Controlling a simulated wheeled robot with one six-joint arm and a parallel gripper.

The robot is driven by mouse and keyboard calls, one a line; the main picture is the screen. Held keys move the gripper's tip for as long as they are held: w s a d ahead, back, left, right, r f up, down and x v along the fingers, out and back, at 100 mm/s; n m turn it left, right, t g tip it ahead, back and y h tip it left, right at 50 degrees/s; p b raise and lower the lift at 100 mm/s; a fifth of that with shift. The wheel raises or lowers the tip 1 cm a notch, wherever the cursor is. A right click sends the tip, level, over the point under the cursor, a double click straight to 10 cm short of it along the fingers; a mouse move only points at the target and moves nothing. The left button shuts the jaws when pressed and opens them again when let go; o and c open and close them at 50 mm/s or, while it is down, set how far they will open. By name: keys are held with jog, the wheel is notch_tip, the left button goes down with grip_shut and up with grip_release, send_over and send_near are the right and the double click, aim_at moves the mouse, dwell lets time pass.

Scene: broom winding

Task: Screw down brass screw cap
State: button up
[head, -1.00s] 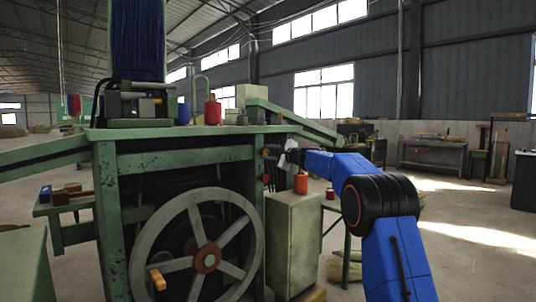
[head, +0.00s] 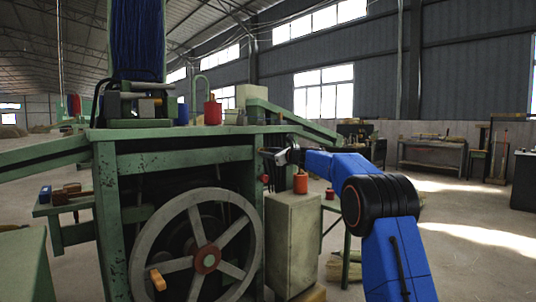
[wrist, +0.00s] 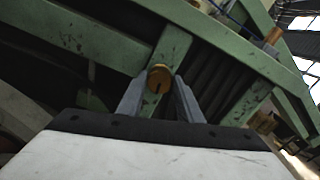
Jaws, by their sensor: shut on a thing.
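The brass screw cap (wrist: 159,78) is a round, golden-brown piece with a dark slot in its face. It sits between the tips of my gripper (wrist: 158,88), which is shut on it, one grey finger on each side. In the head view my gripper (head: 270,153) reaches left to the right post of the green machine (head: 186,160), just under its tabletop. The cap is too small to make out there. Whether it is seated on a thread is hidden.
A pale cabinet (head: 292,240) with an orange-red spool (head: 300,183) on top stands just below my gripper. A large spoked handwheel (head: 215,190) is to the left. Green frame bars lie close behind the cap in the wrist view. The floor at right is open.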

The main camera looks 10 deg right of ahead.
jog(key=shift+f+m, duration=0.2)
jog(key=shift+m, duration=0.2)
jog(key=o, duration=1)
jog(key=shift+r, duration=0.1)
jog(key=shift+o, duration=0.2)
jog(key=v, duration=1.7)
jog(key=shift+s+d, duration=0.15)
jog(key=shift+s, duration=0.05)
